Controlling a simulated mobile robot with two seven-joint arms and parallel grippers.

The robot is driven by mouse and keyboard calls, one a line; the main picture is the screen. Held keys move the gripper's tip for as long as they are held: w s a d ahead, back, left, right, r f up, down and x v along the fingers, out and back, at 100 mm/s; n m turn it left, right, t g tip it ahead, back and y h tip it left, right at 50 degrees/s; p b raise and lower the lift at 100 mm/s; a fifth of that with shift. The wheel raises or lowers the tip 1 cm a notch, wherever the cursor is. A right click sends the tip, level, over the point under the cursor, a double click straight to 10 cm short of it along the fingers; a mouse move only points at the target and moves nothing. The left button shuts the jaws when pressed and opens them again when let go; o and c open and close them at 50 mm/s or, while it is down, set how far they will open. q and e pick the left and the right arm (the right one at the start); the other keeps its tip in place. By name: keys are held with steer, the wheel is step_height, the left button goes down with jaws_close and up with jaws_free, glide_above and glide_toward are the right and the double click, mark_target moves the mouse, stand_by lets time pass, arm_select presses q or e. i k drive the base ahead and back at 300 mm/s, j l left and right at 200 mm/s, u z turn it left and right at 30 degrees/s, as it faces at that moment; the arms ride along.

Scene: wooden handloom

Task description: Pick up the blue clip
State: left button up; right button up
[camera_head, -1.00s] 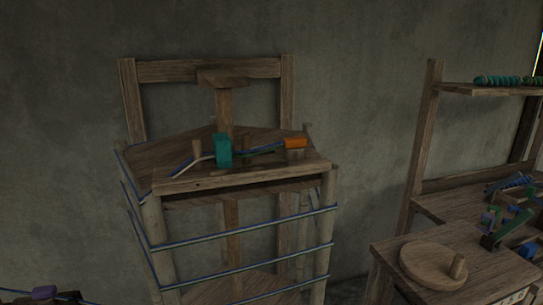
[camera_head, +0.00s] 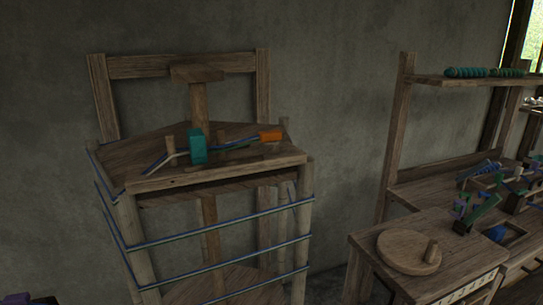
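A small blue piece (camera_head: 497,232) lies in a compartment of the wooden bench at the right; it may be the blue clip, but it is too small to tell. Dark green and purple clip-like pieces (camera_head: 480,210) stand just left of and above it. More small blue, green and purple pieces (camera_head: 483,170) lie in trays behind.
A wooden warping frame (camera_head: 215,179) wound with blue cord stands at left, with a teal block (camera_head: 197,147) and an orange block (camera_head: 271,136) on top. A round wooden disc with a peg (camera_head: 408,252) sits on the bench (camera_head: 365,240). A shelf (camera_head: 440,82) holds teal coils.

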mark_target(497, 233)
steer(key=z, duration=1.6)
steer(key=i+l, duration=0.25)
steer(key=l, duration=0.15)
steer(key=i+l, duration=0.2)
steer(key=l, duration=0.2)
steer(key=i+l, duration=0.25)
steer(key=l+z, duration=0.05)
steer(key=l, duration=0.1)
